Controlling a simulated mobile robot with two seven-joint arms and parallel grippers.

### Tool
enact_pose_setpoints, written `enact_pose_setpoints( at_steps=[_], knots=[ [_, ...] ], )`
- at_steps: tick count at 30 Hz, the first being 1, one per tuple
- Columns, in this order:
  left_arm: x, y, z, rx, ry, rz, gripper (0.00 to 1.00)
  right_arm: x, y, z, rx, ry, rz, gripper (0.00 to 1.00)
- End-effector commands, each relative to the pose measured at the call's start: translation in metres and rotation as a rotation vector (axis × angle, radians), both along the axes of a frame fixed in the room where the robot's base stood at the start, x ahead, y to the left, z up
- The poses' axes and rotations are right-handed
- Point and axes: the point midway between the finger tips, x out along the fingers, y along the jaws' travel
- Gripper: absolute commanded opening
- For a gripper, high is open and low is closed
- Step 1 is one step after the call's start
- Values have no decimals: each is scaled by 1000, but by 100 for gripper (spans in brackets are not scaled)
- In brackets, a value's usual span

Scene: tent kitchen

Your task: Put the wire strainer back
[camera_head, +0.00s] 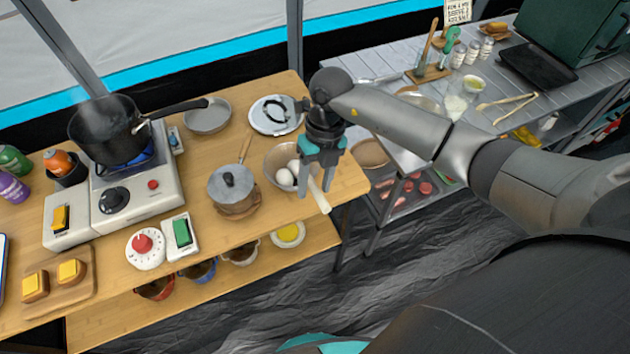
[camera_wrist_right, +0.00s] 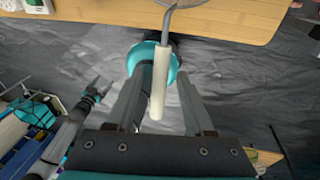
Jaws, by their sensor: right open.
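The wire strainer's pale handle (camera_head: 319,194) sticks out over the right front edge of the wooden table, beside a bowl holding white eggs (camera_head: 285,177). My right gripper (camera_head: 316,190) is above this handle, fingers pointing down. In the right wrist view the handle (camera_wrist_right: 159,85) and its bent metal shank lie between the two spread fingers (camera_wrist_right: 160,100), with gaps on both sides. The right gripper is open. The strainer's basket is mostly hidden by the gripper and hard to tell from the bowl. My left gripper (camera_wrist_right: 97,89) shows small in the wrist view; its jaws are unclear.
A lidded pot (camera_head: 231,188) stands left of the bowl, and a steaming black pot (camera_head: 105,128) sits on the burner. A round metal plate (camera_head: 275,115) lies behind. A grey slatted table (camera_head: 390,72) stands at right. The floor in front is free.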

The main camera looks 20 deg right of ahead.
Motion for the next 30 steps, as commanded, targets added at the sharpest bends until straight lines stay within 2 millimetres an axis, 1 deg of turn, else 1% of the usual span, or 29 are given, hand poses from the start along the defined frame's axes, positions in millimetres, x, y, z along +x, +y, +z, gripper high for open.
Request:
enact_pose_setpoints(
  at_steps=[2, 5, 8, 15, 18, 21, 25, 30],
  knots=[
    [0, 0, 1, 0, 0, 0, 81, 0, 0, 2, 0, 0, 0, 53],
    [0, 0, 2, 0, 0, 0, 81, 2, -2, 11, -1, -3, 0, 53],
    [0, 0, 3, 0, 0, 0, 81, 5, -6, 28, -1, -5, -1, 53],
    [0, 0, 4, 0, 0, 0, 81, 13, -16, 79, -1, -6, 0, 53],
    [0, 0, 4, 0, 1, 0, 81, 15, -19, 96, -1, -5, -1, 53],
    [0, 0, 4, 0, 1, 0, 81, 17, -21, 108, 0, -3, -1, 53],
    [0, 0, 4, 0, 1, -1, 81, 17, -23, 117, 0, 0, 0, 53],
    [0, 0, 4, 0, 1, -1, 81, 17, -23, 119, 0, 1, 0, 53]
  ],
)
